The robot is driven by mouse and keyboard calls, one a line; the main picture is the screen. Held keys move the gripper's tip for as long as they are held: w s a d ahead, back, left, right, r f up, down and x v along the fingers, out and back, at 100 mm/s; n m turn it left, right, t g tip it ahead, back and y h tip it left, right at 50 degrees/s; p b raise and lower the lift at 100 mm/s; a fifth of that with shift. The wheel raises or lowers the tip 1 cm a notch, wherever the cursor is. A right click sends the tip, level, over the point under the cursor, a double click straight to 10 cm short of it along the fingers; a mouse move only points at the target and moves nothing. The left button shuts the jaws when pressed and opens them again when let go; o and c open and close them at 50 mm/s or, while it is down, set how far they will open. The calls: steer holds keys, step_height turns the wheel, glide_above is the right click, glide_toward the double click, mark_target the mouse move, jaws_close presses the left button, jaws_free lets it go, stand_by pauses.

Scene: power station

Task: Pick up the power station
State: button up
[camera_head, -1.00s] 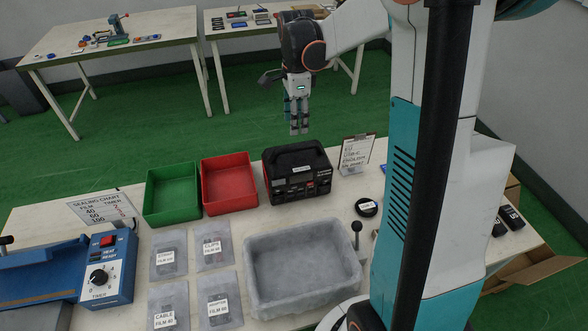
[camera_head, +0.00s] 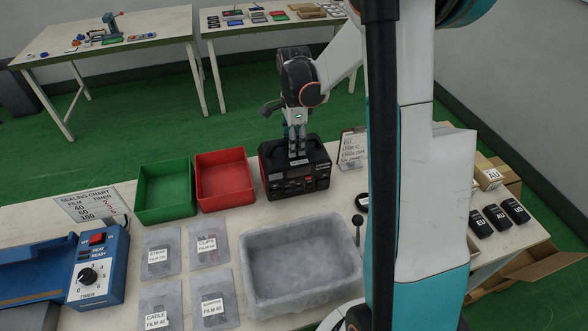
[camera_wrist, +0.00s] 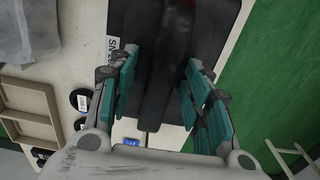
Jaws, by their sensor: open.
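The power station (camera_head: 293,184) is a black box with a top carry handle, upright on the near table to the right of the red bin. My gripper (camera_head: 297,154) is directly above it, fingers pointing down at the handle. In the wrist view the power station (camera_wrist: 214,22) lies beneath my gripper (camera_wrist: 162,75). The teal-padded fingers are open, one on each side of the dark handle (camera_wrist: 160,82), with visible gaps. Whether the fingertips are below the handle's top is hard to tell.
A red bin (camera_head: 224,205) and a green bin (camera_head: 165,216) stand left of the power station. A grey tray (camera_head: 249,298) is in front. A sign (camera_head: 352,148) stands close on the right. Black adapters (camera_head: 497,217) lie at the table's right end.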

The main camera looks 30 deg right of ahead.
jaws_close()
steer(key=shift+r, duration=0.1)
stand_by(0.3)
